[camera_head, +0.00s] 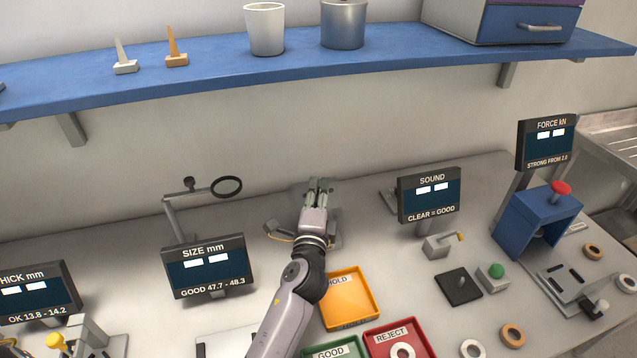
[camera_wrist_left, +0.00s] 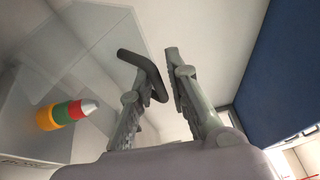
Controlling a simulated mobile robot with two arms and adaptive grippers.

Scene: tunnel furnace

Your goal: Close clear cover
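The clear cover (camera_wrist_left: 88,62) shows in the left wrist view as a see-through panel at the upper left, with a dark bent bar (camera_wrist_left: 143,66) in front of my fingers. My left gripper (camera_wrist_left: 165,72) has its fingers close together with a narrow gap between them; the bar lies at the left finger, and I cannot tell whether they touch. In the head view, my left gripper (camera_head: 318,183) reaches to the back of the bench and hides most of what is there. My right gripper is not in view.
A striped red, green and orange piece (camera_wrist_left: 65,113) stands by the clear panel. The magnifier stand (camera_head: 178,212) and SIZE display (camera_head: 208,266) are left of my arm, the SOUND display (camera_head: 429,196) right. The orange HOLD tray (camera_head: 372,312) is close beside my arm. The blue shelf (camera_head: 215,65) hangs above.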

